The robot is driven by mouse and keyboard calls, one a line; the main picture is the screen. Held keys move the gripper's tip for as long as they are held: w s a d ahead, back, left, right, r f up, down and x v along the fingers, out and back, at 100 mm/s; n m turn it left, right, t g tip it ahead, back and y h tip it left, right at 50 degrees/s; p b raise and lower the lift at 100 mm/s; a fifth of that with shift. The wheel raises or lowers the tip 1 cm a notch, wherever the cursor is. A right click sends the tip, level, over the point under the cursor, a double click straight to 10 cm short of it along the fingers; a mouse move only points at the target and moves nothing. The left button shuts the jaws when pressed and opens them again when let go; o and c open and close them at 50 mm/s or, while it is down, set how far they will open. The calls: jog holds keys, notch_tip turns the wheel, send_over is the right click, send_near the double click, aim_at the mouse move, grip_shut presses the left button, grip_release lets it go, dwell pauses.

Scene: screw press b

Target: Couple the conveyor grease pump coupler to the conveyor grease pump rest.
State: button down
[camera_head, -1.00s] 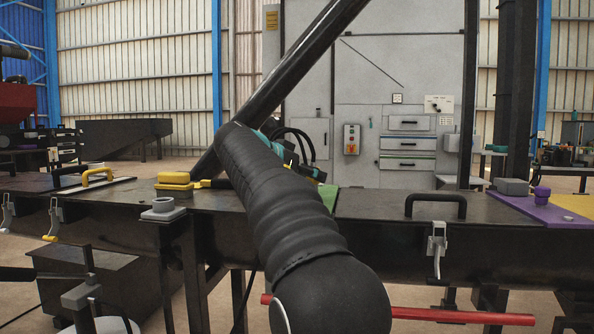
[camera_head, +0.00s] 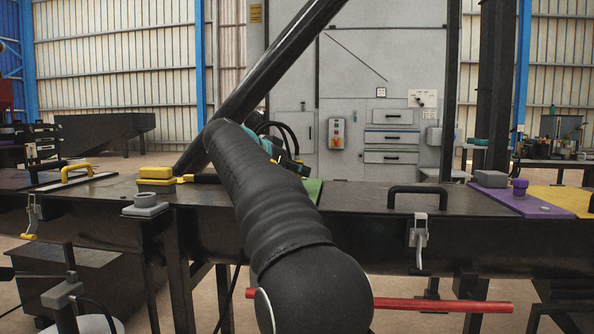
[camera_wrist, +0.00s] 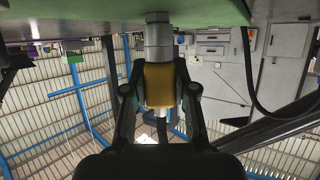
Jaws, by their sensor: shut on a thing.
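In the wrist view my gripper (camera_wrist: 159,92) is shut on a yellow collar (camera_wrist: 159,75), apparently the grease pump coupler, with a finger on each side. A dark hose or stem leaves its lower end. A grey metal cylinder (camera_wrist: 158,42) stands in line above the collar in the picture and reaches the green surface (camera_wrist: 90,27). This is probably the rest; I cannot tell whether coupler and rest are joined or only touching. In the head view my own arm hides the gripper and coupler; a strip of green mat (camera_head: 313,189) shows beside it.
A yellow block (camera_head: 156,173) and a grey block (camera_head: 145,203) sit on the bench left of my arm. A black handle (camera_head: 418,191) and a purple panel (camera_head: 535,205) are to the right. A red bar (camera_head: 440,305) runs low in front. A grey cabinet (camera_head: 350,95) stands behind.

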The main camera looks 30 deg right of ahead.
jog(key=shift+r+p, duration=1.3)
jog(key=shift+r, duration=0.35)
jog(key=shift+r+p, duration=0.5)
jog(key=shift+r, duration=0.15)
jog(key=shift+s+d, duration=0.1)
dwell(0.9)
